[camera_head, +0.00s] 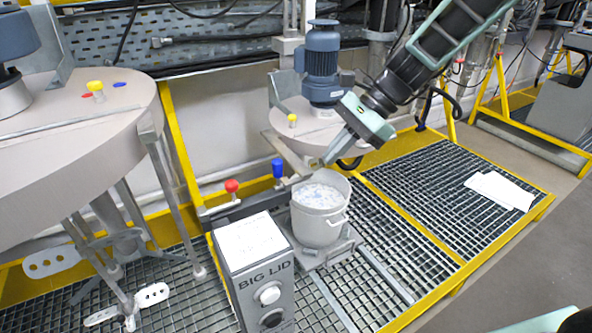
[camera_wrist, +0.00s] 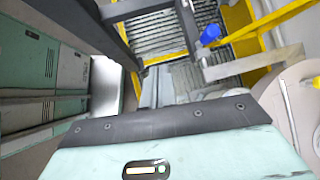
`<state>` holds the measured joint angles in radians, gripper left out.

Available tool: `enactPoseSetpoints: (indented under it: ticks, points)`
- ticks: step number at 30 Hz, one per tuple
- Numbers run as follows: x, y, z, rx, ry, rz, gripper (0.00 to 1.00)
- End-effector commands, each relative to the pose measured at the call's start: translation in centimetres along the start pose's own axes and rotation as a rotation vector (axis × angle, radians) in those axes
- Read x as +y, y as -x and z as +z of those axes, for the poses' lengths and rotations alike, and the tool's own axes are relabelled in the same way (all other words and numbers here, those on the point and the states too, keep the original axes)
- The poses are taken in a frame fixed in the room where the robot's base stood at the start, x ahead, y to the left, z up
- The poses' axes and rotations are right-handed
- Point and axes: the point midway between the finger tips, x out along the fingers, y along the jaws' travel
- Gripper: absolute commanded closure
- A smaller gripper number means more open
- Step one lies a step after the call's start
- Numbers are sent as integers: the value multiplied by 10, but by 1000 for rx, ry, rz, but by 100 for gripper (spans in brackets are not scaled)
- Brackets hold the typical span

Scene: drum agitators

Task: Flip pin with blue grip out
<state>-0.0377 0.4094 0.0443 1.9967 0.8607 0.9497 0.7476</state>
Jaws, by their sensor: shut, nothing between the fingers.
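The pin with the blue grip (camera_head: 278,168) stands upright on the metal bar beside the bucket, to the left of my gripper. Its blue grip also shows in the wrist view (camera_wrist: 210,35), upper right of centre. My gripper (camera_head: 317,163) is at the bucket's back rim, pointing down and left, to the right of the blue grip and apart from it. It is shut and empty. The pin's lower part is hard to make out.
A pin with a red grip (camera_head: 232,186) stands left of the blue one. A grey bucket (camera_head: 318,226) with pale contents stands below my gripper. The BIG LID control box (camera_head: 256,262) is in front. A small lid with a motor (camera_head: 322,62) is behind.

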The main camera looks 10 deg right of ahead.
Motion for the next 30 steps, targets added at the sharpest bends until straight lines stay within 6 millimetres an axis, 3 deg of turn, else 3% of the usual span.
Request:
enactPoseSetpoints:
  ticks: [1, 3, 8, 22, 30]
  points:
    - [-15, 3, -20, -24, -101, -40, 100]
    - [-31, 10, -38, -57, -216, -85, 100]
    - [-50, 21, -61, -101, -354, -143, 100]
    - [-53, 18, -63, -107, -373, -149, 100]
    - [-59, -25, -59, -107, -372, -144, 100]
